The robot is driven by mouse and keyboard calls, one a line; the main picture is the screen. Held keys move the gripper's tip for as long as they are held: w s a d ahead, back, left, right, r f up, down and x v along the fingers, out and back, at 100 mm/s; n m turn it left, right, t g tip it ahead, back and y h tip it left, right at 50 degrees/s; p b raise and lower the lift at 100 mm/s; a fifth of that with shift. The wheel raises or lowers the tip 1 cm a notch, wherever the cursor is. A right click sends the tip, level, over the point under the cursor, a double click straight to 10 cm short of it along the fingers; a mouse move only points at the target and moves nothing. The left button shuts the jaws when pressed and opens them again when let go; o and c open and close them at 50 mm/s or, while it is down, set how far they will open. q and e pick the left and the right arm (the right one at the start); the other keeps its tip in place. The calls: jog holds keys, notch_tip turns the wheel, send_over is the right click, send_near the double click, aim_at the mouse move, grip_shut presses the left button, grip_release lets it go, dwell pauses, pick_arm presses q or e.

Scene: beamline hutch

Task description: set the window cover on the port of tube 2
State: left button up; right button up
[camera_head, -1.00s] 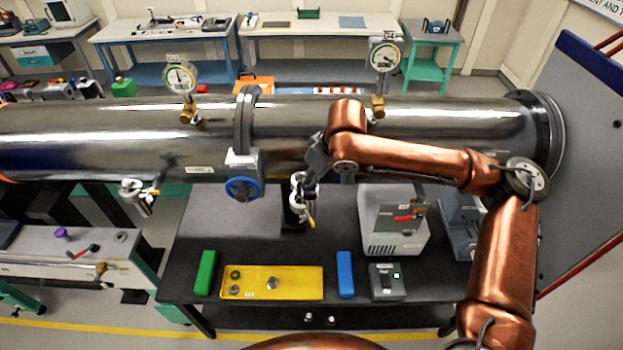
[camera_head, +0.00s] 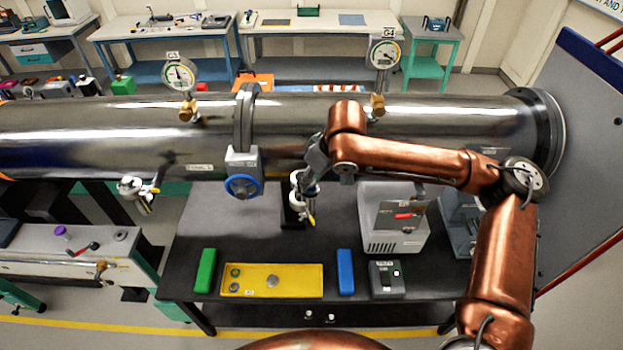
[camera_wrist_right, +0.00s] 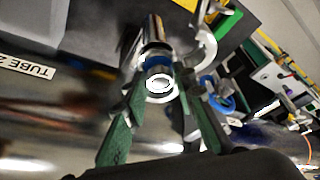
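My right gripper (camera_head: 311,172) is at the short port (camera_head: 299,197) under the right-hand tube (camera_head: 420,120). In the right wrist view, its green-padded fingers (camera_wrist_right: 161,88) stand on either side of a round piece with a bright ring (camera_wrist_right: 160,94), in line with the port's metal pipe (camera_wrist_right: 153,35). This piece looks like the window cover, close to the port's end; I cannot tell whether the fingers press on it or whether it is seated. A "TUBE 2" label (camera_wrist_right: 28,68) is on the tube beside it. An open metal clamp (camera_wrist_right: 205,48) hangs beside the port. My left gripper is out of view.
A blue handwheel valve (camera_head: 243,187) stands left of the port. Below, the black table (camera_head: 330,225) carries a yellow tray (camera_head: 305,290) with rings and a disc, a green block (camera_head: 205,270), a blue block (camera_head: 345,272) and a grey box (camera_head: 386,279). Gauges top the tubes.

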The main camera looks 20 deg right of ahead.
jog(key=o, duration=0.4)
